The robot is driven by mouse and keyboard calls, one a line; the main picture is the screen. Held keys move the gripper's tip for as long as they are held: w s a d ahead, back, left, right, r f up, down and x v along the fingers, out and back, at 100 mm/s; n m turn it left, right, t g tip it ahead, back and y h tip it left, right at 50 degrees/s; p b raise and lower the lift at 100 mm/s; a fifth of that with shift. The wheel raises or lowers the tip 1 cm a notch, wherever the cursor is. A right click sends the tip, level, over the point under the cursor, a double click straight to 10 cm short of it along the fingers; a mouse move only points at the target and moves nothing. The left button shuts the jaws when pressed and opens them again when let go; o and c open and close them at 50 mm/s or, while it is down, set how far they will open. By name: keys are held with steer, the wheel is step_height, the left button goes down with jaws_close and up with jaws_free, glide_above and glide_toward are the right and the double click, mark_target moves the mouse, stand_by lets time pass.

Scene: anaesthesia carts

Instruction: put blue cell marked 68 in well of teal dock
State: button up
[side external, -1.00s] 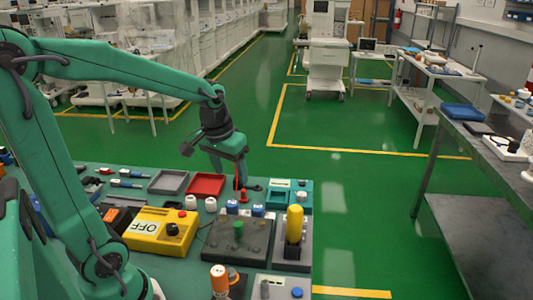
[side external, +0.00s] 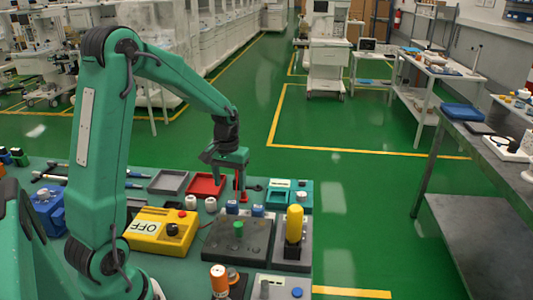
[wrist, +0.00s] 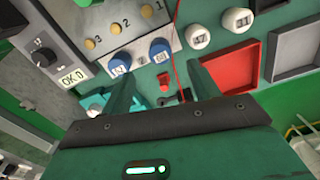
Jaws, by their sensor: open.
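Two blue-capped cells stand side by side at the panel's edge; in the wrist view they are the left one (wrist: 118,65) and the right one (wrist: 160,50). Their markings are too small to read surely. The side view also shows the left blue cell (side external: 232,207) and the right blue cell (side external: 258,210). The teal dock (side external: 290,186) stands right of my gripper; in the wrist view a finger and the palm hide much of it. My gripper (side external: 240,192) points down behind the cells, open and empty. Its two spread fingers (wrist: 163,88) also show in the wrist view.
A small red part (wrist: 164,82) shows between the fingers. White cells (side external: 191,202), a red tray (side external: 206,185) and a grey tray (side external: 168,182) lie to the left. A tall yellow cylinder (side external: 294,222) and a yellow OFF box (side external: 160,231) stand in front.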

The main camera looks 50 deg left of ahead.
mark_target(231, 203)
steer(key=shift+f, duration=3.85)
steer(key=shift+c, duration=0.2)
steer(key=c, duration=1.1)
steer(key=shift+c, duration=0.2)
steer(key=shift+r, duration=0.1)
steer(key=shift+r, duration=0.4)
step_height(231, 203, up, 3)
steer(key=shift+f, duration=0.1)
steer(key=s+d+r, duration=0.1)
steer(key=d+r, duration=0.6)
steer(key=d, duration=0.4)
steer(key=shift+s+d+r, duration=0.15)
steer(key=shift+s+d, duration=0.15)
steer(key=shift+d, duration=0.05)
